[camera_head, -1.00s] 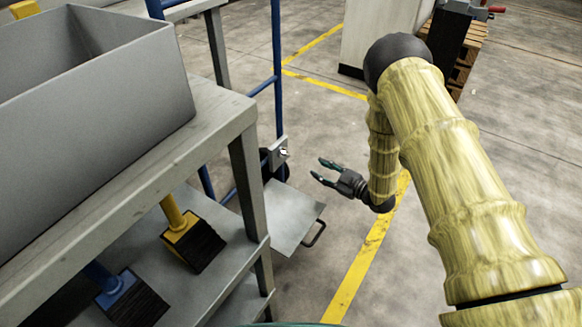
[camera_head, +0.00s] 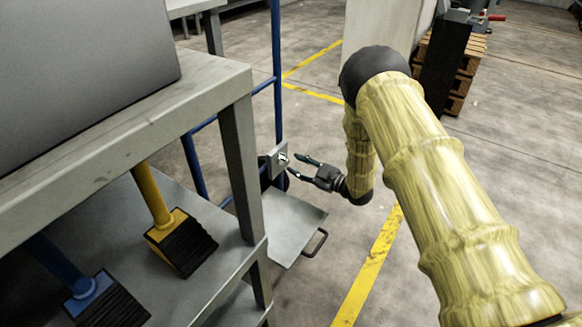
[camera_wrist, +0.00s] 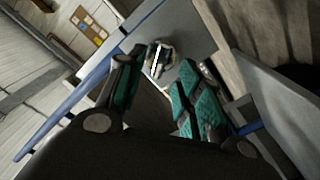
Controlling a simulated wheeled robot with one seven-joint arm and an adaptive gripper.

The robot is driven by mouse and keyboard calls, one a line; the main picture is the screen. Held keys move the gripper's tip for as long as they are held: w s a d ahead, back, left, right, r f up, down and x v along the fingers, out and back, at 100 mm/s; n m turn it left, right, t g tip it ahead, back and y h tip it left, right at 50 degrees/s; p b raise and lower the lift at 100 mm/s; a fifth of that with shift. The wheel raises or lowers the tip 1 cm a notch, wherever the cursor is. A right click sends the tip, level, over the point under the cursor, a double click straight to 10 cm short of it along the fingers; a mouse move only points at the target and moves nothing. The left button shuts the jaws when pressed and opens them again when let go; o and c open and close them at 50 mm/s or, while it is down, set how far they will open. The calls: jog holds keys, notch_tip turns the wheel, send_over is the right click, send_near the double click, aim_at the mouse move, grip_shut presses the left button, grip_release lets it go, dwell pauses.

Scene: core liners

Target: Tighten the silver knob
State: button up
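The silver knob (camera_head: 283,158) is small and shiny, on a grey plate (camera_head: 274,162) fixed to the blue frame of a hand truck. In the wrist view the knob (camera_wrist: 159,60) shows beyond and between my fingertips, against the grey plate (camera_wrist: 190,38). My gripper (camera_head: 299,167) is open, its two green-padded fingers pointing left at the knob. The fingertips look very close to the knob; I cannot tell whether they touch it. In the wrist view my gripper (camera_wrist: 155,90) has a clear gap between its fingers.
A grey metal shelf (camera_head: 190,115) with a large grey bin (camera_head: 90,75) stands at left, its post close to the hand truck. The truck's foot plate (camera_head: 290,228) lies below.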

aim_at(288, 161)
jog(key=shift+b+x, duration=0.5)
jog(key=shift+x, duration=1.15)
jog(key=shift+c, duration=0.4)
grip_shut()
